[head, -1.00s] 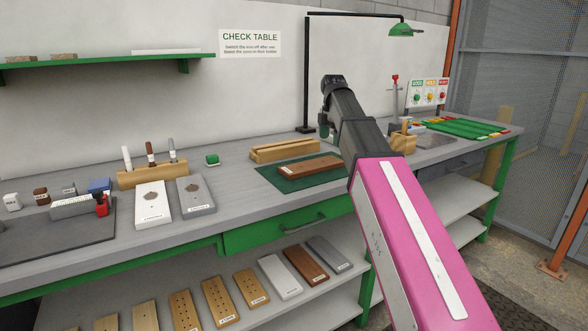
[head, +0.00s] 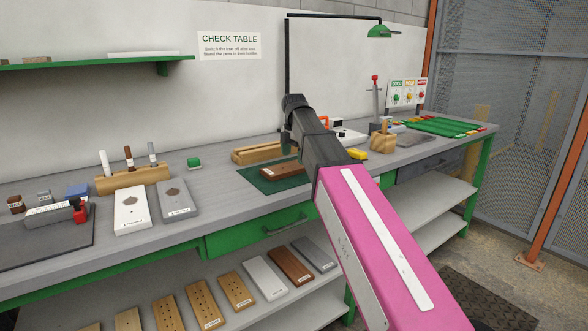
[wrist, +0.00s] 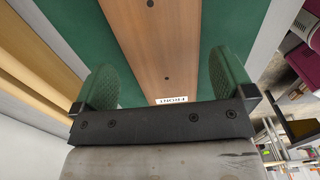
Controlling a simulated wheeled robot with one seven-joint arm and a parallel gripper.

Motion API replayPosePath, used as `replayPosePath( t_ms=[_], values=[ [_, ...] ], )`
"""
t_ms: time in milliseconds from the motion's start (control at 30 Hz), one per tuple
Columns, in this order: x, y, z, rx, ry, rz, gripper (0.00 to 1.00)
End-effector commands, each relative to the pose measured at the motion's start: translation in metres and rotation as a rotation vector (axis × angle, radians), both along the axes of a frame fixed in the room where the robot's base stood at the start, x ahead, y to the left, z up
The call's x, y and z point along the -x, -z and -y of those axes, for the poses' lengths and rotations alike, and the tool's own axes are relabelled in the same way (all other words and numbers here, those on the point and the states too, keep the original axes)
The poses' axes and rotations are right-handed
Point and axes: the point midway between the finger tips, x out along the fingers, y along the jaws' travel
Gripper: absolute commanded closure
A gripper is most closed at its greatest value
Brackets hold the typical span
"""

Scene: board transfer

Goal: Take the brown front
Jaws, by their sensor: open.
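A brown board (head: 284,170) lies flat on a green mat (head: 256,184) on the workbench. In the wrist view the brown board (wrist: 152,45) has a white label near its end, seen upside down, that appears to read FRONT, and small dark holes. My gripper (head: 288,143) is over the board; my arm hides the board's right part. In the wrist view my gripper (wrist: 164,80) is open, with one green finger on each side of the board. The fingers look apart from its edges; the height of the fingertips above the mat is unclear.
A wooden block (head: 255,155) lies just behind the mat. A pen holder (head: 133,179), a white plate (head: 132,210) and a grey plate (head: 177,199) are to the left. Another brown board (head: 291,267) leans among several on the lower shelf. A green lamp (head: 381,31) hangs behind.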

Motion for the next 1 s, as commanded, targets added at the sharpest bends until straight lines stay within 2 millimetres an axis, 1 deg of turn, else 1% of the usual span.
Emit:
replayPosePath(
  t_ms=[100,233,333,500,567,600,633,1000],
  values=[
    [0.002,0.019,0.000,0.000,0.000,-0.002,0.00],
    [0.001,0.033,0.000,0.001,0.000,-0.001,0.00],
    [0.001,0.037,0.000,0.000,0.000,0.000,0.00],
    [0.001,0.037,0.000,0.000,0.000,0.000,0.00],
    [0.001,0.036,0.000,0.000,0.000,0.000,0.20],
    [0.001,0.036,0.000,0.000,0.000,0.000,0.33],
    [0.001,0.036,0.000,0.000,0.000,0.000,0.41],
    [0.000,0.034,0.000,-0.001,0.000,0.001,0.41]
  ],
)
